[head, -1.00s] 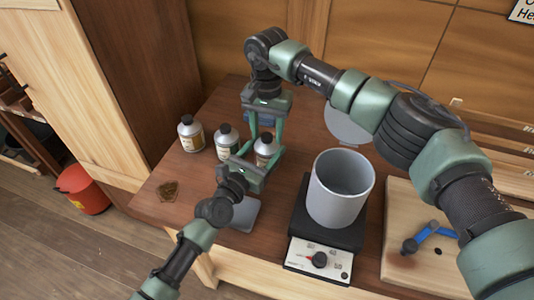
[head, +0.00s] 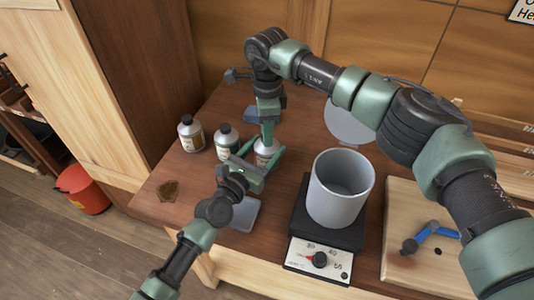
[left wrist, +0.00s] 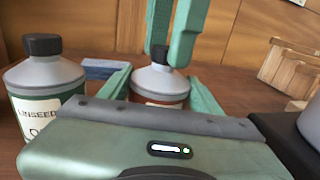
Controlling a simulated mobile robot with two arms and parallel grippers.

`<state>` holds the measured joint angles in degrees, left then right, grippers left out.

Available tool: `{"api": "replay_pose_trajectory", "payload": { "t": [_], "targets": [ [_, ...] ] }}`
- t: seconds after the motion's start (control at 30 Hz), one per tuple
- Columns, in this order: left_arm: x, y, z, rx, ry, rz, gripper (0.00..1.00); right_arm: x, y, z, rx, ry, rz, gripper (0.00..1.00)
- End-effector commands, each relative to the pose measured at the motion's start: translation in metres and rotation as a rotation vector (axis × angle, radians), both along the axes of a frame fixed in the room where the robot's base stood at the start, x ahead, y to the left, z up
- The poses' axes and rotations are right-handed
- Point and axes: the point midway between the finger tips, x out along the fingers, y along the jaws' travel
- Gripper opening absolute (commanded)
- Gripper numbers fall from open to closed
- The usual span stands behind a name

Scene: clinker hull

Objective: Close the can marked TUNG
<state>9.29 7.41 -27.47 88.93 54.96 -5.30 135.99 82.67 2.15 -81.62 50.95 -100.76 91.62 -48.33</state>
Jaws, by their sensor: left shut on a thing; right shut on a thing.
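A grey can (head: 265,149) with a dark cap stands upright on the table, the rightmost of three. In the left wrist view this can (left wrist: 160,86) shows a reddish label strip; its marking is hidden. My left gripper (head: 262,158) is shut on the can's body from the front, low down. My right gripper (head: 267,137) comes down from above and is shut on the dark cap (left wrist: 159,54), which sits at the can's neck between its green fingers. Whether the cap is fully seated cannot be told.
Two more capped cans stand to the left: one marked LINSEED (head: 227,142) close by, and another (head: 191,134). A blue block (left wrist: 100,69) lies behind. A brown patch (head: 169,191) lies front left.

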Motion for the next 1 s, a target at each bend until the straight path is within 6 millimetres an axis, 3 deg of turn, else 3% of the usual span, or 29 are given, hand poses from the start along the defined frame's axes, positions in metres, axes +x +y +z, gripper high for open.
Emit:
{"api": "replay_pose_trajectory", "payload": {
  "t": [1.0],
  "targets": [
    [0.0000, 0.0000, -0.0002, 0.001, -0.001, 0.000, 0.00, 0.0007, 0.0003, -0.0012, 0.001, 0.000, -2.271, 0.00]
  ]
}}
